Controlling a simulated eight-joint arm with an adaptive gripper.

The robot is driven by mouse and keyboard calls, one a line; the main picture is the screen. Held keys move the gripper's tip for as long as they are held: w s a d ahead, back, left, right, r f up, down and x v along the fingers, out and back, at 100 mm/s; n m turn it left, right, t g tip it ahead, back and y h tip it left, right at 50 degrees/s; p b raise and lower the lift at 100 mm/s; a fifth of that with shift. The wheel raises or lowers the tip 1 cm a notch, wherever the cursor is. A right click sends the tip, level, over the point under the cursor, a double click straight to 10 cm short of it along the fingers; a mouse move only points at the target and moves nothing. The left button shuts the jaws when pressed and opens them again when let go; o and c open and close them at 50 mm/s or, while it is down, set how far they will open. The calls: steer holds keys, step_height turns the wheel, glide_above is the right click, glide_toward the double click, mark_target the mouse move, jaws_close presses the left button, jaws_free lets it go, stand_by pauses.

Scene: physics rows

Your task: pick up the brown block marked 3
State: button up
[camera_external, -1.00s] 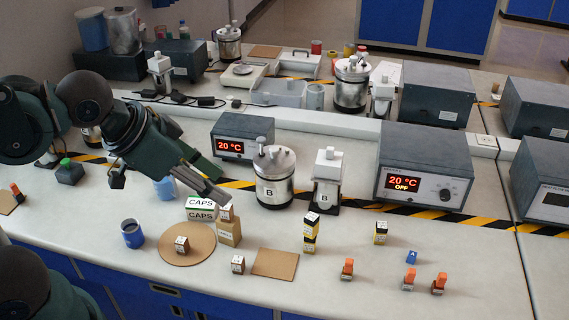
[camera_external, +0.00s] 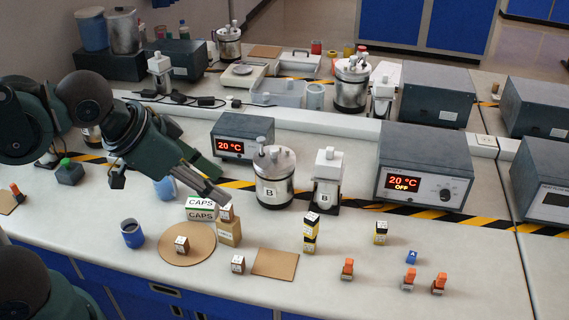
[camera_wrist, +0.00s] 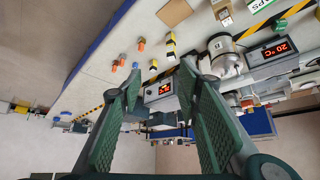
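Three small brown blocks with white marked faces show in the external view. One brown block (camera_external: 182,244) is on the round brown mat. A second brown block (camera_external: 238,264) stands on the bench beside the square brown mat. A third brown block (camera_external: 227,212) is on top of a cardboard box (camera_external: 229,233). Their marks are too small to read, so I cannot tell which is 3. My gripper (camera_external: 222,197) is above the bench near the CAPS boxes and the third block. In the wrist view my gripper (camera_wrist: 160,70) has its fingers wide apart with nothing between them.
White-and-green CAPS boxes (camera_external: 200,208) stand left of the cardboard box. A blue cup (camera_external: 132,233) is left of the round mat (camera_external: 196,255). A metal vessel B (camera_external: 277,180) stands behind. Stacked yellow-black blocks (camera_external: 311,233) and orange pieces (camera_external: 409,279) are to the right.

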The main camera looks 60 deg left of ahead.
steer(key=shift+o, duration=0.5)
steer(key=n+g+b, duration=0.7)
steer(key=n+b, duration=0.2)
glide_above(238, 260)
step_height(238, 260, down, 30)
steer(key=shift+w+d+r, duration=0.15)
steer(key=shift+r, duration=0.05)
steer(key=shift+f, duration=0.6)
steer(key=shift+f, duration=0.1)
steer(key=shift+f+b, duration=0.5)
steer(key=shift+f, duration=0.7)
